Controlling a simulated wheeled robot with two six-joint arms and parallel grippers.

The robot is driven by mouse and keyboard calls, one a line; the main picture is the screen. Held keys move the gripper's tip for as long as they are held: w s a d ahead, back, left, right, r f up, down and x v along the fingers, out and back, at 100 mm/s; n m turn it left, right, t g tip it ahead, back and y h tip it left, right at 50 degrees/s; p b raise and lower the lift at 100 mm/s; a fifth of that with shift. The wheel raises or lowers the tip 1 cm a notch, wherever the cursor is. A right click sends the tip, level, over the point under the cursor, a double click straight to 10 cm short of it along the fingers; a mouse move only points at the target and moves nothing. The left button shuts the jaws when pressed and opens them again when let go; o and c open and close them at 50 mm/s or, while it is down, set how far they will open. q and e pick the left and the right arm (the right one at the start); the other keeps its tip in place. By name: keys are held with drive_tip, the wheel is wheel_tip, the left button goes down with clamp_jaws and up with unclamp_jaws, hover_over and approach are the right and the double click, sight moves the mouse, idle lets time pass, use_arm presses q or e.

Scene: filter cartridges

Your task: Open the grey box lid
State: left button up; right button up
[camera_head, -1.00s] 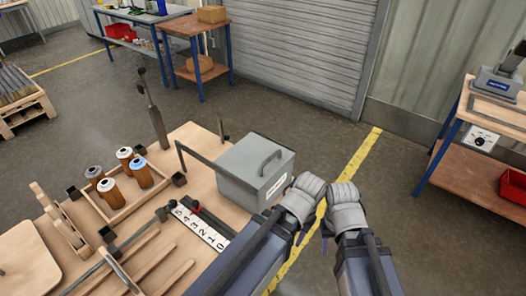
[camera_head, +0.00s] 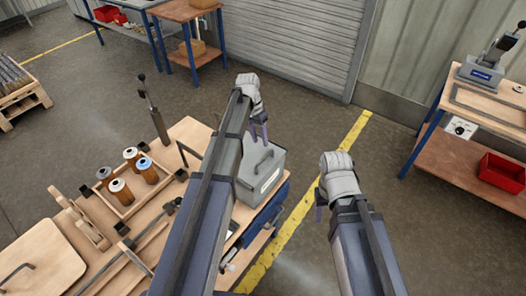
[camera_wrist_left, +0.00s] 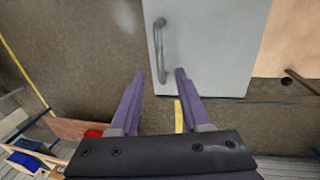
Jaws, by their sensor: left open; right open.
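The grey box (camera_head: 267,176) stands at the right end of the wooden bench top with its lid down. A bar handle (camera_head: 264,161) rises from the lid. My left gripper (camera_head: 259,138) is open above the far side of the box, and its arm hides the box's left part. In the left wrist view the lid (camera_wrist_left: 220,45) and its handle (camera_wrist_left: 160,48) lie ahead of the open, empty fingers (camera_wrist_left: 157,100), apart from them. My right gripper (camera_head: 321,207) is to the right of the box, over the floor, clear of it.
A wooden tray (camera_head: 128,201) with several brown cartridges (camera_head: 147,172) is on the bench left of the box. A dark upright lever (camera_head: 152,108) stands behind it. A side table with a press (camera_head: 485,72) is at the right. Floor between is free.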

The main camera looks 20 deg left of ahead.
sight(264, 157)
use_arm(q)
drive_tip(key=shift+s+d+f+b, duration=0.1)
drive_tip(key=shift+d+f+b, duration=0.15)
drive_tip(key=shift+f+b, duration=1.05)
drive_tip(key=shift+s+d+f+b, duration=0.1)
drive_tip(key=shift+d+f+b, duration=0.1)
drive_tip(key=shift+f+b, duration=1.05)
drive_tip(key=shift+s+d+f+b, duration=0.1)
drive_tip(key=shift+d+f+b, duration=0.15)
drive_tip(key=shift+f+b, duration=1)
clamp_jaws()
